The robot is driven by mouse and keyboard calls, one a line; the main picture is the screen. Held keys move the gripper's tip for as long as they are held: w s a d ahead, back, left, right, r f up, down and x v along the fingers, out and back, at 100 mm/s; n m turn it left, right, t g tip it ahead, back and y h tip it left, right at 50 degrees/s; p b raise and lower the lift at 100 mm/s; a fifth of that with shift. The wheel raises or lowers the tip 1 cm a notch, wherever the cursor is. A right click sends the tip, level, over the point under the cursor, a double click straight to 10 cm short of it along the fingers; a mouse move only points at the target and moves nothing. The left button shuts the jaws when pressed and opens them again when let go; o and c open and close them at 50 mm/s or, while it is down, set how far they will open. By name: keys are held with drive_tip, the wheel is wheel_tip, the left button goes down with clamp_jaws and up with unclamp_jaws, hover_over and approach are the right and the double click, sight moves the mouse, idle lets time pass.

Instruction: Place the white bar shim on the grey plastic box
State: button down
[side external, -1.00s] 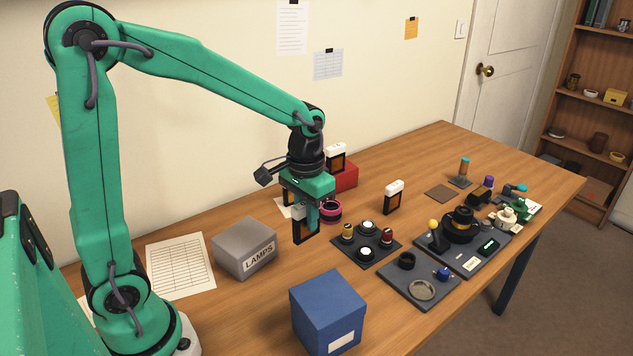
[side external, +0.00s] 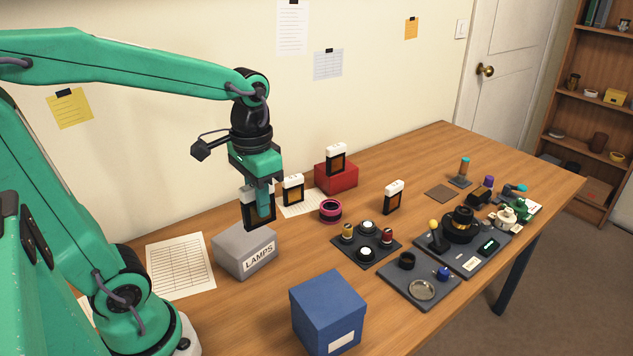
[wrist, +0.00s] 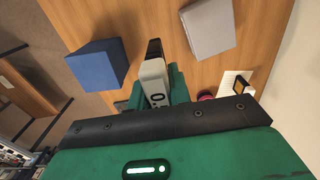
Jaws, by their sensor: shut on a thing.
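My gripper (side external: 263,196) is shut on a white bar shim, a dark upright frame with an amber window (side external: 257,213). Its white cap shows between the fingers in the wrist view (wrist: 153,76); in the side view the gripper hides most of it. The grey plastic box (side external: 238,258), labelled LAMPS, stands on the table. In the side view the shim's lower end overlaps the box's back top edge; I cannot tell whether they touch. The wrist view shows the box (wrist: 208,28) to the right of the shim's far end.
Similar white-capped pieces stand on the red box (side external: 336,180), beside it (side external: 293,189) and on the table (side external: 394,197). A pink ring (side external: 330,211) is nearby. A blue box (side external: 327,312) stands in front. Trays of parts lie to the right.

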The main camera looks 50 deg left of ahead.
drive_tip(key=w+a+f, duration=0.1)
drive_tip(key=a+f, duration=0.6)
drive_tip(key=a, duration=0.4)
drive_tip(key=shift+a, duration=0.3)
drive_tip(key=shift+f, duration=0.1)
drive_tip(key=shift+f, duration=1.95)
drive_tip(key=shift+f, duration=0.1)
drive_tip(key=c, duration=1.3)
unclamp_jaws()
